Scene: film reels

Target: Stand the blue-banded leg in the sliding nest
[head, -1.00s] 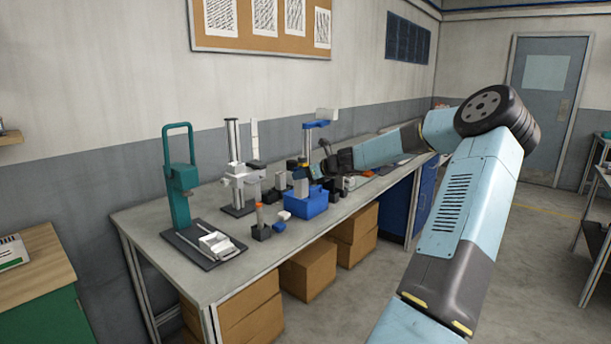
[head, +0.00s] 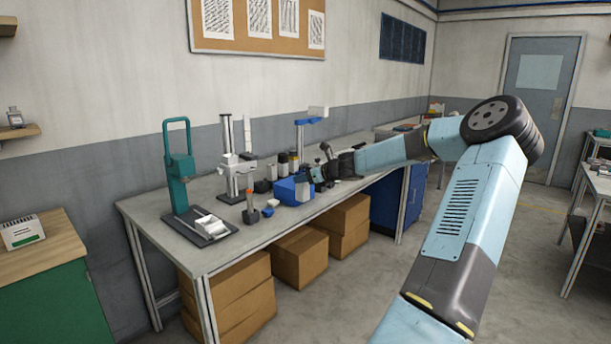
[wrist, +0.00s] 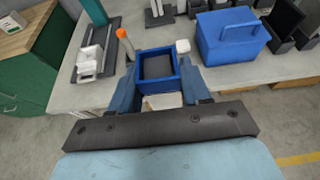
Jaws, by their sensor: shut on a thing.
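My gripper (wrist: 160,88) is shut on the blue-banded leg (wrist: 157,68), which I see end-on in the wrist view as a dark square inside a blue band. The fingers press on its left and right sides, and its lower part is hidden. In the head view my gripper (head: 314,175) is over the bench near the blue box. The sliding nest seems to be the whitish block (head: 208,225) on a dark railed plate at the bench's near left end. It also shows in the wrist view (wrist: 91,52), left of the held leg and apart from it.
A green press (head: 179,170) rises behind the nest's plate. An orange-tipped tool (head: 250,202) in a dark holder and a small blue-and-white block (head: 267,212) stand between nest and gripper. A blue box (wrist: 225,48) with a handle is right of the leg. The near bench edge is mostly clear.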

